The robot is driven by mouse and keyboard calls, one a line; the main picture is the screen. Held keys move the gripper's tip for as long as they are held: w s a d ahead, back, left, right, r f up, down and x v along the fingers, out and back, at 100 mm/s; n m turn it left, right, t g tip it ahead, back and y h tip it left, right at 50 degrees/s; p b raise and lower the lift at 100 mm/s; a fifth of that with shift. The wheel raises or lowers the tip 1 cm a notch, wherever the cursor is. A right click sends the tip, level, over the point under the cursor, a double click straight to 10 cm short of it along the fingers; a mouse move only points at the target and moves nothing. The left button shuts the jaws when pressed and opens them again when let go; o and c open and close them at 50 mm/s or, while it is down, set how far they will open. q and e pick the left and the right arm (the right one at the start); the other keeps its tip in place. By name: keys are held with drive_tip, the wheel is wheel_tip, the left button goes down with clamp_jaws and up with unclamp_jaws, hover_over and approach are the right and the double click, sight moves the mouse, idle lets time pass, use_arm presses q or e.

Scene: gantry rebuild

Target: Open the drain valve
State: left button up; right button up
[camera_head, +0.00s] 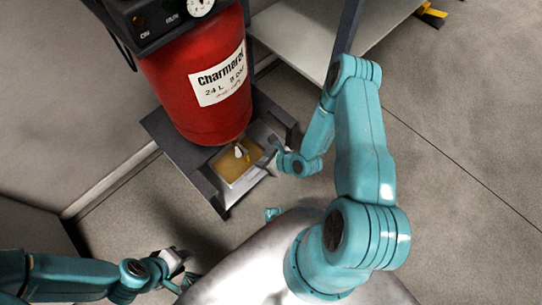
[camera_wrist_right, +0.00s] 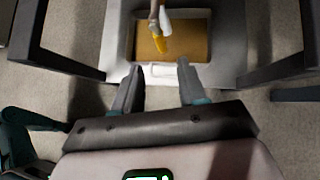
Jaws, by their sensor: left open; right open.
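The drain valve (camera_head: 240,151) is a small white and yellow fitting under the red tank (camera_head: 194,75). In the right wrist view the valve (camera_wrist_right: 161,38) shows a yellow piece beside a white one, hanging over a tray (camera_wrist_right: 232,55) with a brown-yellow bottom. The tray (camera_head: 232,191) sits on the dark stand in the head view. My left gripper (camera_head: 182,264) is open at the lower left, away from the tank.
The dark metal stand (camera_head: 181,157) frames the tray, with legs on both sides. A control panel with a gauge (camera_head: 200,6) tops the tank. A grey shelf table (camera_head: 300,40) stands behind. The floor (camera_head: 460,190) at the right is clear.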

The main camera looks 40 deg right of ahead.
drive_tip(key=v, duration=0.4)
drive_tip(key=shift+s+r+p, duration=0.1)
drive_tip(key=shift+p, duration=0.25)
drive_tip(key=w+a+r+n+g+y, duration=0.1)
drive_tip(key=w+a+r+n, duration=0.2)
drive_tip(key=a, duration=0.4)
drive_tip(key=a+r+n+g+y, duration=0.1)
drive_tip(key=a+r+n, duration=0.3)
drive_tip(key=a+n, duration=0.2)
drive_tip(key=s+a+n+g, duration=0.1)
drive_tip(key=s+n+g, duration=0.2)
drive_tip(key=s+n, duration=0.55)
drive_tip(key=s+a+n+g, duration=0.2)
drive_tip(key=s+n+g, duration=0.15)
drive_tip(key=n, duration=0.95)
wheel_tip(320, 180, up, 19)
drive_tip(key=p, duration=2)
drive_tip(key=shift+d+r+h, duration=0.25)
drive_tip(key=shift+h, duration=0.05)
